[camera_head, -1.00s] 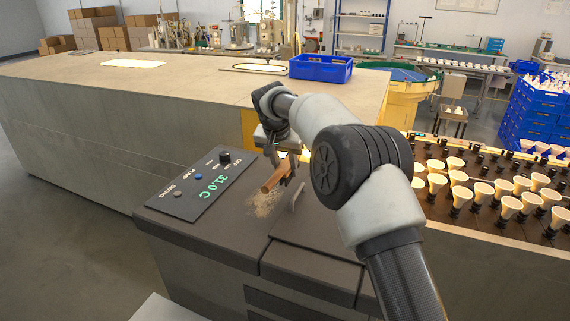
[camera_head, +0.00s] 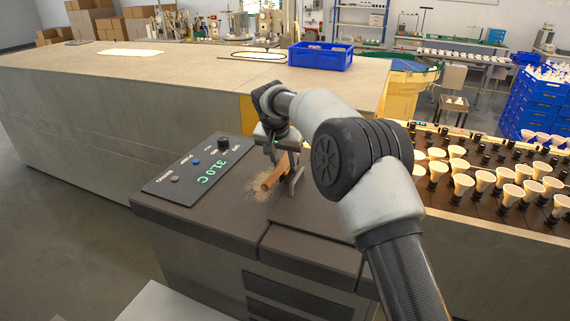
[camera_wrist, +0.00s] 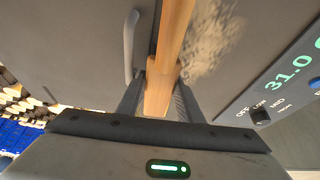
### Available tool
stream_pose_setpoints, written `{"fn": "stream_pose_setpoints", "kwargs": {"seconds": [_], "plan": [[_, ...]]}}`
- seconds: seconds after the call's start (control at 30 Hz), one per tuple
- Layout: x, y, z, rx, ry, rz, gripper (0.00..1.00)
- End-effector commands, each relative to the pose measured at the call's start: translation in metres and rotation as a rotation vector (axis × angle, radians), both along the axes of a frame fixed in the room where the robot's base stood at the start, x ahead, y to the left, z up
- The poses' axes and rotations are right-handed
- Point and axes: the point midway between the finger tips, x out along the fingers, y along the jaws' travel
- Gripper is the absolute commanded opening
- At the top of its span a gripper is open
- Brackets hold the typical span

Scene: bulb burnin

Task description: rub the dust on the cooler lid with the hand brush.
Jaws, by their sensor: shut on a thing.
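My gripper (camera_head: 282,172) is shut on the wooden hand brush (camera_head: 271,177) and holds it low over the dark cooler lid (camera_head: 195,212). In the wrist view the brush (camera_wrist: 172,45) runs lengthwise between my two fingers. Its bristles are hidden, so I cannot tell whether they touch the lid. A pale patch of dust (camera_head: 254,188) lies on the lid just left of the brush; it also shows in the wrist view (camera_wrist: 212,45), right beside the brush. A grey bar handle (camera_wrist: 130,45) stands on the lid on the brush's other side.
A control panel (camera_head: 190,172) reading 31.0 C lies left of the dust. A long bench (camera_head: 110,75) with a blue crate (camera_head: 320,57) stands behind. A rack of bulbs (camera_head: 490,185) is at the right. The lid's left front part is clear.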

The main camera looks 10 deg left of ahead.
Motion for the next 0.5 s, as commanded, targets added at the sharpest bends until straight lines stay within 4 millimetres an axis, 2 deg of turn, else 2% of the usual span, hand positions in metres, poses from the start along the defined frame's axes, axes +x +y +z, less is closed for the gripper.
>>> {"fn": "stream_pose_setpoints", "kwargs": {"seconds": [0.5], "plan": [[0.0000, 0.0002, -0.0075, 0.000, 0.000, 0.000, 0.15]]}}
